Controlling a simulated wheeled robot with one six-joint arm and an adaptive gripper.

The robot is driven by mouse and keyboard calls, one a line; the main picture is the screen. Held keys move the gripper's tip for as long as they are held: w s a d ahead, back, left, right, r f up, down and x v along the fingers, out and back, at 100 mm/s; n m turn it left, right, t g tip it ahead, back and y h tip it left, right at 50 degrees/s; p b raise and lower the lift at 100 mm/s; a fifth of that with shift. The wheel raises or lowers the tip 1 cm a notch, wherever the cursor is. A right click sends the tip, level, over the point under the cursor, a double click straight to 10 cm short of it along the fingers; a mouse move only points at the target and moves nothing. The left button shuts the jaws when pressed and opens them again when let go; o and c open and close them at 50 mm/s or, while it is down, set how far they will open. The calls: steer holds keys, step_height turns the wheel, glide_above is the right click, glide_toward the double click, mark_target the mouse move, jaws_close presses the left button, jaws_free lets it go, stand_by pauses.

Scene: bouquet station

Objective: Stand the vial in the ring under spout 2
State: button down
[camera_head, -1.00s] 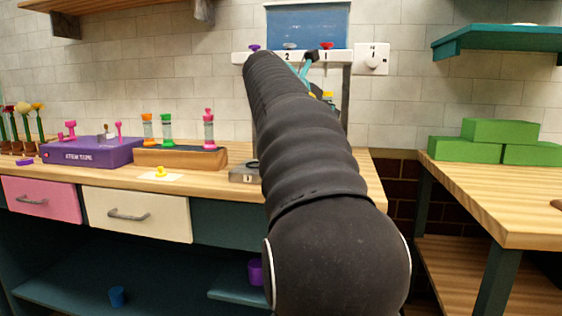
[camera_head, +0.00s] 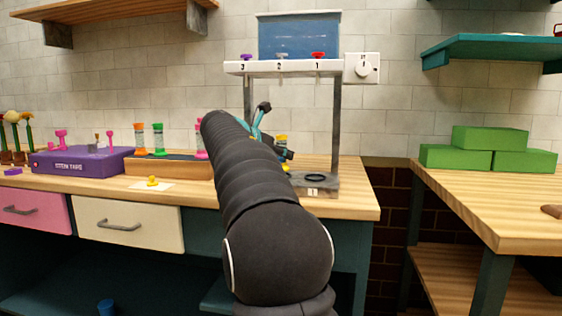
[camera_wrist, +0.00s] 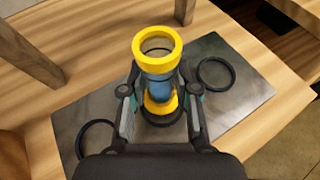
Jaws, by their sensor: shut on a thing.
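The vial, clear bluish with a yellow rim and yellow foot, is upright between the fingers of my gripper (camera_wrist: 158,92) in the wrist view; its rim (camera_wrist: 157,48) faces the camera. My gripper is shut on it. The vial foot is over the middle ring (camera_wrist: 165,119), whose dark arc shows around it; I cannot tell whether it touches the plate. In the head view the vial's yellow top (camera_head: 281,138) shows beside my gripper (camera_head: 283,153), below spout 2 (camera_head: 280,67). My arm hides much of the plate there.
The grey base plate (camera_wrist: 240,92) has a ring on each side, right (camera_wrist: 215,73) and left (camera_wrist: 97,140). The dispenser's posts (camera_head: 337,125) stand behind. A purple box (camera_head: 80,162) and wooden rack (camera_head: 168,167) are left. Green blocks (camera_head: 490,140) lie on the right table.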

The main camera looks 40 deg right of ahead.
steer(key=shift+f, duration=0.6)
steer(key=shift+f, duration=0.15)
steer(key=c, duration=0.9)
jaws_free()
steer(key=shift+o, duration=0.2)
steer(key=v, duration=1.2)
